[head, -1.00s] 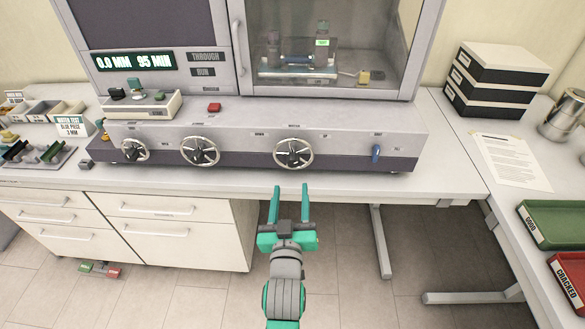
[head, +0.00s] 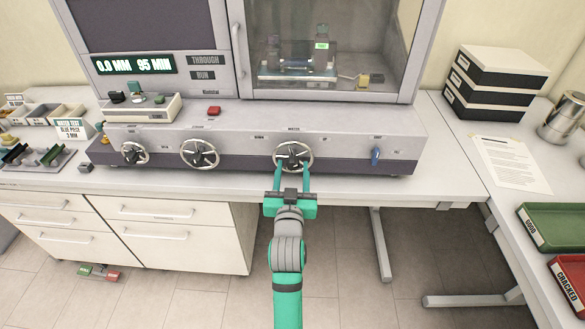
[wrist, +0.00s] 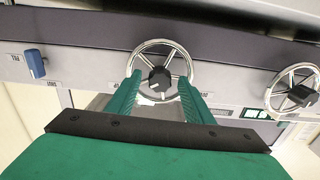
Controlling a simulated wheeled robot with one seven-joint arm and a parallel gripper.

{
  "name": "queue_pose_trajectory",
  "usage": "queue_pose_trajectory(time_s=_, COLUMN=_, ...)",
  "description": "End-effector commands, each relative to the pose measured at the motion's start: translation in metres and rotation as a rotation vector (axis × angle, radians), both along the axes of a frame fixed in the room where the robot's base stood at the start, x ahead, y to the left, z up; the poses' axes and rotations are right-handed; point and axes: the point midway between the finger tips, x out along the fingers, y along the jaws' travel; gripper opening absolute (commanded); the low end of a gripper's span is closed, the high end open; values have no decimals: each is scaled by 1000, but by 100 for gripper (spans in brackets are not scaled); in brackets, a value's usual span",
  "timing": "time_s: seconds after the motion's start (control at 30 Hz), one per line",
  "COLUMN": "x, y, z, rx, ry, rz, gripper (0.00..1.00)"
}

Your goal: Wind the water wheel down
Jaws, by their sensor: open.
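The water wheel (head: 293,156) is the rightmost of three spoked handwheels on the machine's front panel, with the label "WATER" above it. In the wrist view the wheel (wrist: 161,45) has a chrome rim and a dark hub knob (wrist: 159,79). My gripper (head: 292,168) is open, its two green fingers reaching to the lower part of this wheel. In the wrist view my gripper (wrist: 157,82) has one fingertip on each side of the hub, near the rim. Whether the fingers touch the wheel, I cannot tell.
Two other handwheels, a middle one (head: 200,154) and a left one (head: 134,153), sit on the same panel. A blue switch (head: 376,154) is to the right. The display (head: 133,64) reads "0.0 MM 95 MIN". A glass-fronted chamber (head: 325,45) is above.

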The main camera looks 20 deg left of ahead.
Motion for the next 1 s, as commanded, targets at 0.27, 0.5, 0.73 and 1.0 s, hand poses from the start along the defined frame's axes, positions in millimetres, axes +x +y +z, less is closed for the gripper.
queue_pose_trajectory(time_s=0.27, x=9, y=3, z=0, rx=0, ry=0, rz=0, gripper=47)
queue_pose_trajectory(time_s=0.5, x=8, y=3, z=0, rx=0, ry=0, rz=0, gripper=28)
queue_pose_trajectory(time_s=0.73, x=8, y=3, z=0, rx=-2, ry=-1, rz=0, gripper=6)
queue_pose_trajectory(time_s=1.0, x=8, y=2, z=0, rx=-56, ry=-16, rz=0, gripper=6)
